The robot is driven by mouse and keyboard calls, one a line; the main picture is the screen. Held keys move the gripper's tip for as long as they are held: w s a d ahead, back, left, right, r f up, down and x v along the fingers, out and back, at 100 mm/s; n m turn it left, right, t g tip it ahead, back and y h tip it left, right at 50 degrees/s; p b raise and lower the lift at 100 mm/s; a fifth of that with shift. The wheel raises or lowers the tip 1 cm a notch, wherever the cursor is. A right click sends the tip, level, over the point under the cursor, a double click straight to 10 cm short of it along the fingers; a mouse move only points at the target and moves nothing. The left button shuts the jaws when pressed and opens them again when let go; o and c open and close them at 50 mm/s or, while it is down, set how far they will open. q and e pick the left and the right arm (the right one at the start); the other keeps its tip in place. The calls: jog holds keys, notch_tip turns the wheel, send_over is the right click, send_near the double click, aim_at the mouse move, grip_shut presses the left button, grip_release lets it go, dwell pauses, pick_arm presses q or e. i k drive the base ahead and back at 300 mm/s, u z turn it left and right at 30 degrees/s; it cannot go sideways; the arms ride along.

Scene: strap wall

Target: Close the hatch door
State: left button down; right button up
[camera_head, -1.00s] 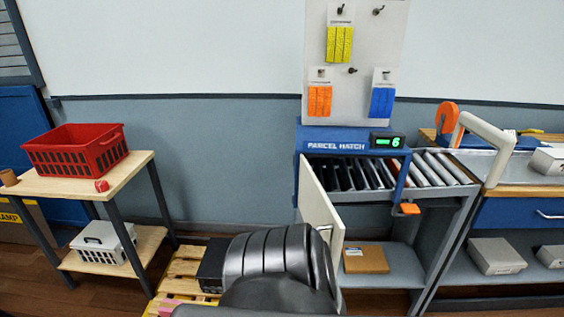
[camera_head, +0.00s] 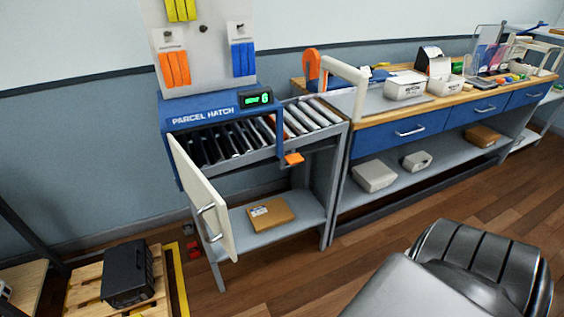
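The parcel hatch (camera_head: 215,116) is a blue frame with a lit green display, set over a roller conveyor. Its hatch door (camera_head: 203,196) is a pale panel with a metal handle (camera_head: 206,210). The door stands open, swung out toward me on the left side of the hatch. A blue bracket with an orange end (camera_head: 293,159) sticks out at the right of the opening. A dark ribbed and grey part of my own body fills the lower right. Neither of my grippers shows.
A brown parcel (camera_head: 270,213) lies on the shelf under the rollers. A pallet with a black case (camera_head: 127,273) is on the floor at lower left. A workbench with blue drawers (camera_head: 408,131) runs right. Wooden floor (camera_head: 400,220) is clear in front of it.

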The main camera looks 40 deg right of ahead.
aim_at(212, 207)
jog(key=z, duration=0.6)
jog(key=i, duration=0.5)
jog(key=z, duration=1.35)
jog(key=k, duration=0.7)
jog(key=u, duration=1.25)
